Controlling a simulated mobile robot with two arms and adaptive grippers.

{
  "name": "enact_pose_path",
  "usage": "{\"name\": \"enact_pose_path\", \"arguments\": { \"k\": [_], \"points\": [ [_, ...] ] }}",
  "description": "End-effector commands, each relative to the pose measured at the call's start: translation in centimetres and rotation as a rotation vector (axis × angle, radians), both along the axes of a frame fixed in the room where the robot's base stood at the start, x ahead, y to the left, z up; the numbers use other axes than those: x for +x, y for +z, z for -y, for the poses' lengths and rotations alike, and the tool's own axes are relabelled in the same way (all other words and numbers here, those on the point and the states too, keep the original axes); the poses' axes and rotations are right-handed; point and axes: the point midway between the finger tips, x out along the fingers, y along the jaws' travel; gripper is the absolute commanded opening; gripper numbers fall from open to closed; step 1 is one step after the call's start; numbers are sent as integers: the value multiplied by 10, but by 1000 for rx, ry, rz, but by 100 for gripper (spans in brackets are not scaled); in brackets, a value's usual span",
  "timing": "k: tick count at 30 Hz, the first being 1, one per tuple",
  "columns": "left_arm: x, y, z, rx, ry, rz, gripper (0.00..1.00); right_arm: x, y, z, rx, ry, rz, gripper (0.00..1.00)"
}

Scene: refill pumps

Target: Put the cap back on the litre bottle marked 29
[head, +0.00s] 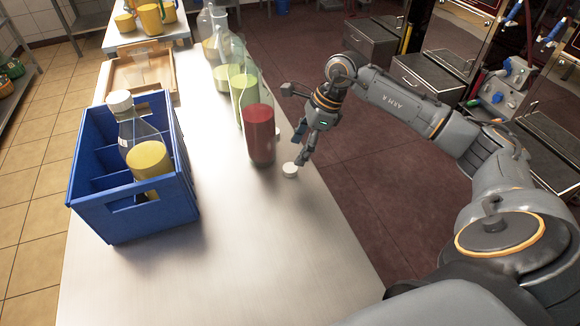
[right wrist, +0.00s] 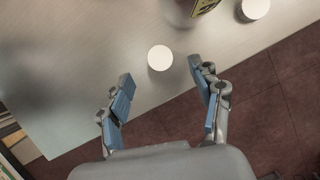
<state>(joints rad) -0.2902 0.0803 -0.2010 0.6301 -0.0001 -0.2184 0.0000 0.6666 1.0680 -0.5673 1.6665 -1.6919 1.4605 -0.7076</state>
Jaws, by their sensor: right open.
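A white cap (head: 290,169) lies flat near the right edge of the steel table, just in front of a tall bottle with red contents (head: 260,135). My right gripper (head: 302,150) is low over the table edge beside this cap. It is open and empty. In the right wrist view the cap (right wrist: 160,58) lies just beyond and between the open fingertips (right wrist: 161,80). A second white cap (right wrist: 255,9) and part of a bottle with a yellow label (right wrist: 206,5) show at the top. I cannot read the number 29 on any bottle. My left gripper is not in view.
A blue crate (head: 130,222) at the left holds a white-capped bottle of yellow liquid (head: 148,158). Bottles with green and yellow contents (head: 243,92) stand in a row behind the red one. A wooden tray (head: 163,72) lies farther back. The table's front middle is clear.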

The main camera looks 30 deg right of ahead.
Motion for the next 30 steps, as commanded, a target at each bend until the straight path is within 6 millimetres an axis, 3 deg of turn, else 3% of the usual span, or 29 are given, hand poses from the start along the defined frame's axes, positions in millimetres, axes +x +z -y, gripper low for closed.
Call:
{"name": "enact_pose_path", "arguments": {
  "k": [14, 24, 30],
  "points": [
    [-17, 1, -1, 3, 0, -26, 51, 2, -11, -4, 0, 0, -1, 65],
    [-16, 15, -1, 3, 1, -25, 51, 8, -52, -19, 1, 0, -2, 65],
    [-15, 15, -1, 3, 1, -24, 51, 10, -57, -20, -1, 1, 1, 65]
  ]
}}
